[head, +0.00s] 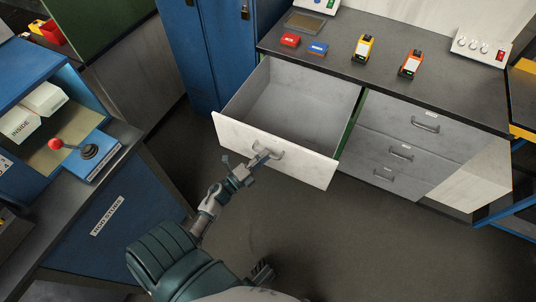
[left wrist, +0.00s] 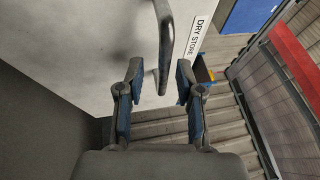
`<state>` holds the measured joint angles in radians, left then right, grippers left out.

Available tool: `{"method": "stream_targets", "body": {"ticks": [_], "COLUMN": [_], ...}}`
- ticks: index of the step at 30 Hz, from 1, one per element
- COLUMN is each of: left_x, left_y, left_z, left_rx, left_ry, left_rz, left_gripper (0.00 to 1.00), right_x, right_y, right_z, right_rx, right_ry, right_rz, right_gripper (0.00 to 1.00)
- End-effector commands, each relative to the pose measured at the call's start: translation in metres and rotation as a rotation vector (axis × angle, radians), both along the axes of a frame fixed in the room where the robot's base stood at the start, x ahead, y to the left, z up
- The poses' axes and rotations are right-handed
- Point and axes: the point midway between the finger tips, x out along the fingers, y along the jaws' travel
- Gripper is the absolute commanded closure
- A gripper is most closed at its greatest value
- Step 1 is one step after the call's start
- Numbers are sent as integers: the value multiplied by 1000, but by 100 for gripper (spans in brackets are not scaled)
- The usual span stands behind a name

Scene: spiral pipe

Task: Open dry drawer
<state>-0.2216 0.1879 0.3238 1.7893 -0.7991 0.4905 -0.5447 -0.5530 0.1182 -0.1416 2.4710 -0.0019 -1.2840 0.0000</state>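The dry drawer (head: 275,148), with a pale front, is pulled far out of the grey-topped cabinet and looks empty inside. Its front carries a "DRY STORE" label (left wrist: 201,36) in the left wrist view. The drawer's curved metal handle (left wrist: 166,45) reaches down between the fingertips of my left gripper (left wrist: 159,78). The two fingers are apart, with gaps showing beside the handle. In the head view my left gripper (head: 258,160) is at the handle, in front of the drawer face.
Closed drawers (head: 401,150) stand right of the open one. The worktop (head: 385,88) holds red and blue blocks, yellow and orange devices and a switch box (head: 481,47). A blue bench with a red-knobbed lever (head: 56,145) stands left. The floor (head: 340,240) before the cabinet is clear.

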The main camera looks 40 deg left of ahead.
Motion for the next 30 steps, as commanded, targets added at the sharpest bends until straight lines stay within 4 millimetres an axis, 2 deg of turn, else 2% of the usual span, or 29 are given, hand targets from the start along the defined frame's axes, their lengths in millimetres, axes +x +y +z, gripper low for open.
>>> {"method": "stream_targets", "body": {"ticks": [6, 13, 18, 30], "left_x": [-49, -88, -99, -99], "left_y": [5, 7, 10, 10], "left_z": [-10, -17, -19, -19], "left_rx": [1, 5, 5, 5], "left_ry": [7, 7, 4, 4], "left_rz": [2, -2, -3, -3], "left_gripper": [64, 64, 64, 64], "right_x": [0, 0, 0, 0], "right_y": [0, -1, 0, 1], "right_z": [0, 0, 0, 0], "right_rx": [2, 4, 2, 2], "right_ry": [-1, 0, 0, -1], "right_rz": [0, 0, 0, 0], "right_gripper": [60, 60, 60, 60]}}
